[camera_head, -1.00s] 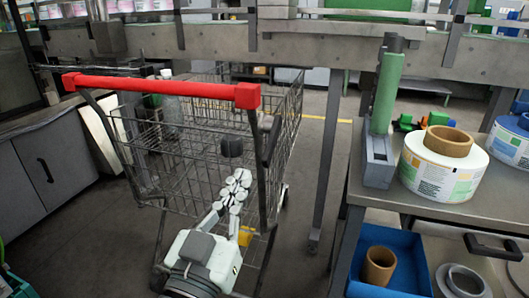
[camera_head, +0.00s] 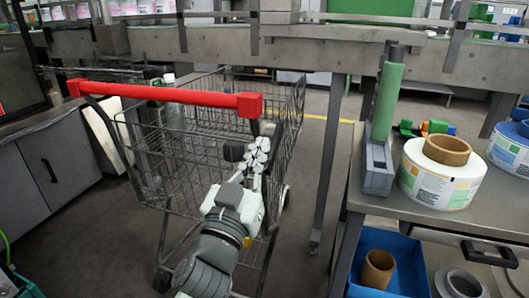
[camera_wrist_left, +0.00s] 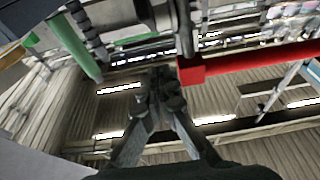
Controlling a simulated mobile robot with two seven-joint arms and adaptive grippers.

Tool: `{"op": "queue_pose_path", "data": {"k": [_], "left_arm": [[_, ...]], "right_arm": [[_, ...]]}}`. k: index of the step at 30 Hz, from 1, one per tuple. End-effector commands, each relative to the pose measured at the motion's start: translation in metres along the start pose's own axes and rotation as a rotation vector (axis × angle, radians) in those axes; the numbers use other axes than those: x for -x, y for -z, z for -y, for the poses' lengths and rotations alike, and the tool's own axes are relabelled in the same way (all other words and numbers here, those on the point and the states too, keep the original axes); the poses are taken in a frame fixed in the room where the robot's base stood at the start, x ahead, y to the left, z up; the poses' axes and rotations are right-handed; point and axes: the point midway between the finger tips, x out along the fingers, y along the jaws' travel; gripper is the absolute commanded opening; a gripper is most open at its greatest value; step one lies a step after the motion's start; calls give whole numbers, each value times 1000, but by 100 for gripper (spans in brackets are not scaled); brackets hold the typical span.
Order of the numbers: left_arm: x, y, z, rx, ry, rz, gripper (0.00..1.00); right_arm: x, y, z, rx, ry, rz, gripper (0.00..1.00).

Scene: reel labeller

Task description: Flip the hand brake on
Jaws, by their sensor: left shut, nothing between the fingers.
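A wire shopping cart (camera_head: 190,150) with a red handle bar (camera_head: 180,97) stands left of the table. A dark lever (camera_head: 268,131) sits below the bar's right end, partly behind my fingers; I take it to be the hand brake. A round black knob (camera_head: 234,151) shows just left of my fingers. My left gripper (camera_head: 260,150) is shut and empty, pointing up beside the lever; contact cannot be told. In the left wrist view, the closed fingertips (camera_wrist_left: 162,82) are left of the red bar's end (camera_wrist_left: 192,72). My right gripper is not in view.
At the right, a table (camera_head: 398,207) bears a large label reel (camera_head: 440,172) and a grey stand with a green roller (camera_head: 386,100). A blue bin (camera_head: 407,268) with a brown core is below. A conveyor frame (camera_head: 350,48) spans the back.

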Motion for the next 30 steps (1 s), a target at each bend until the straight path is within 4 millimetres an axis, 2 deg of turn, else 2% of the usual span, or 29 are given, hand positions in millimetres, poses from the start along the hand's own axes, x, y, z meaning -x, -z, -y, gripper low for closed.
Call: {"op": "queue_pose_path", "data": {"k": [1, 3, 10, 30], "left_arm": [[-12, 4, 0, -1, -1, -3, 0], [-11, -16, 0, 1, 2, 5, 0], [-17, -37, 0, 1, 1, 1, 0], [-16, -42, 3, 0, 1, -8, 0]], "right_arm": [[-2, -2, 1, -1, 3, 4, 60], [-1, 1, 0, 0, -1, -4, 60], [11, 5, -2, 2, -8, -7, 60], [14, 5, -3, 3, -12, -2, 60]]}}
